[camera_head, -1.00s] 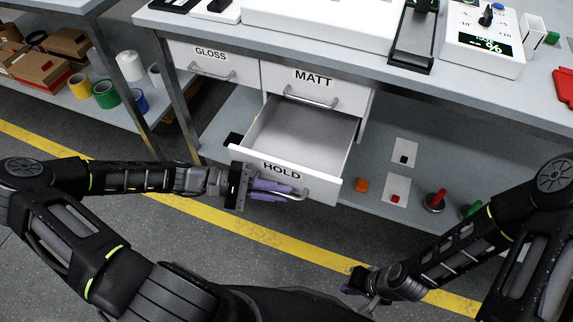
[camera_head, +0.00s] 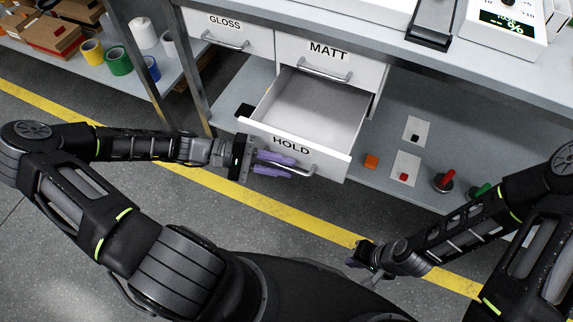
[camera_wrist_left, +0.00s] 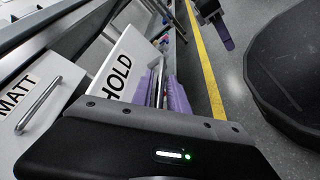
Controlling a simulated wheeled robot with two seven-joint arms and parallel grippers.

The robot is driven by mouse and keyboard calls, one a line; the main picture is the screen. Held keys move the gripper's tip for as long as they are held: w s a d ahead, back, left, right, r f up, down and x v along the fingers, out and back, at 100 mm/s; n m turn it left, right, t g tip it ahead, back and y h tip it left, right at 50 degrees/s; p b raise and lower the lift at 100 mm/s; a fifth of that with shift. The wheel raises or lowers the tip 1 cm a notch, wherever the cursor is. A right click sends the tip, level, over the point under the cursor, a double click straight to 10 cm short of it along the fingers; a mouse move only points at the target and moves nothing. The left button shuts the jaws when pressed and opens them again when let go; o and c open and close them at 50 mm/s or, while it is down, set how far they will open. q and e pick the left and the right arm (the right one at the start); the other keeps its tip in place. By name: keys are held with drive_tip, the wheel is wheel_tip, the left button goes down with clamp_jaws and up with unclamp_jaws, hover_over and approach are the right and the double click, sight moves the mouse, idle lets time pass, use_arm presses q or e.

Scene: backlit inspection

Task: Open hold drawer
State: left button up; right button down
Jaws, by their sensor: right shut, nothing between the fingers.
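The white HOLD drawer (camera_head: 318,159) hangs pulled well out below the MATT drawer, and its inside looks empty. It also shows in the left wrist view (camera_wrist_left: 124,52). Its grey bar handle (camera_head: 306,171) is on the front face. My left gripper (camera_head: 277,163) is at this handle, with its purple fingers on either side of the bar. Both fingers show in the left wrist view (camera_wrist_left: 160,92). Whether they press on the bar is unclear. My right gripper (camera_head: 358,258) is shut and empty, low and away from the drawers.
The GLOSS drawer (camera_head: 212,24) and MATT drawer (camera_head: 309,62) are closed. The lower shelf (camera_head: 385,183) holds an orange block (camera_head: 371,161), small cards and a red-handled piece (camera_head: 445,180). Tape rolls (camera_head: 118,60) stand on the left bench. A table leg (camera_head: 188,70) is left of the drawers.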

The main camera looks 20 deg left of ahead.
use_arm(q)
drive_tip(key=v, duration=0.6)
drive_tip(key=shift+s+a+p, duration=0.1)
drive_tip(key=shift+a+p, duration=0.2)
